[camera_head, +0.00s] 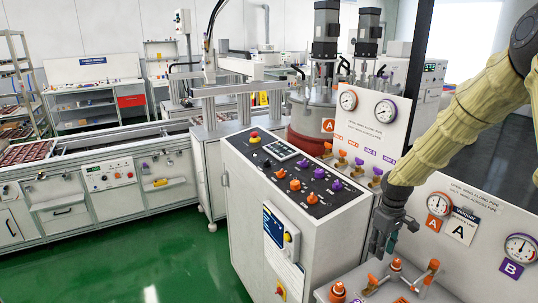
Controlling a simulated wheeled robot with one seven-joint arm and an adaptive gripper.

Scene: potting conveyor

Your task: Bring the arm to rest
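My arm comes in from the right edge in a pale yellow sleeve and slopes down to the left. My gripper (381,248) is dark grey and points down at the lower right, in front of the white gauge panel (470,207). In the picture it is above the orange-capped valves (396,265) on the grey bench. Its fingers are small and dark, and I cannot tell how far apart they are. I see nothing clearly held between them. Whether it touches the panel or a valve cannot be told.
A control cabinet (235,172) with orange and purple knobs stands left of my gripper. A dark post (418,70) rises behind my arm. Pressure gauges (521,248) sit on the panel at right. A long conveyor bench (120,170) lies at left; the green floor (140,262) before it is clear.

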